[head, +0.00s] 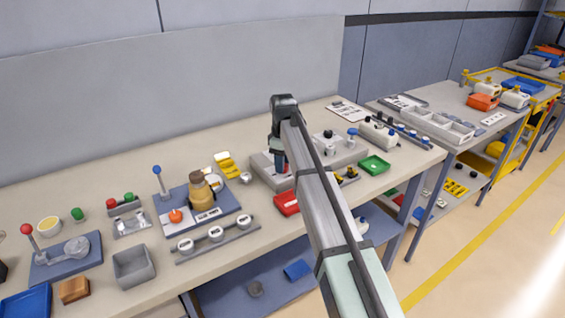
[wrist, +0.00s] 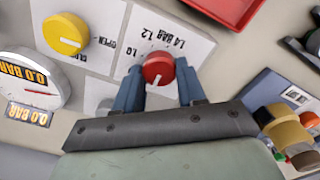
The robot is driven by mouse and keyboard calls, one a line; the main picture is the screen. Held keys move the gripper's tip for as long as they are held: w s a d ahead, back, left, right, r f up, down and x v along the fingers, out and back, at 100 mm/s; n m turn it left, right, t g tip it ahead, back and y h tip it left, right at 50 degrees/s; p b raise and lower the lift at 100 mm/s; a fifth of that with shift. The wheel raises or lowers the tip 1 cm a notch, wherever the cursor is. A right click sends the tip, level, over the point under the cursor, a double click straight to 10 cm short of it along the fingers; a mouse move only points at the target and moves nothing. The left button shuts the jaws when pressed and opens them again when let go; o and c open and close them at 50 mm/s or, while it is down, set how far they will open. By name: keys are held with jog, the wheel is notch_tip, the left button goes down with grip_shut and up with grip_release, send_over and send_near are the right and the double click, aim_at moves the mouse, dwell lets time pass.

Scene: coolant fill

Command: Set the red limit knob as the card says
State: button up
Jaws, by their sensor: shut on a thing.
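In the wrist view the red limit knob (wrist: 158,66) sits on a grey panel, with a white mark on its face towards the bottom of the picture. My gripper (wrist: 159,82) has its two blue fingers shut on the knob, one on each side.
A red tray (head: 287,204) and a green tray (head: 374,165) lie near the panel. A blue fixture with a tan jar (head: 200,190) stands left.

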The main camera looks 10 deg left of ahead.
jog(key=o, duration=1.1)
jog(key=shift+c, duration=0.2)
notch_tip(320, 180, up, 14)
jog(key=shift+f, duration=0.15)
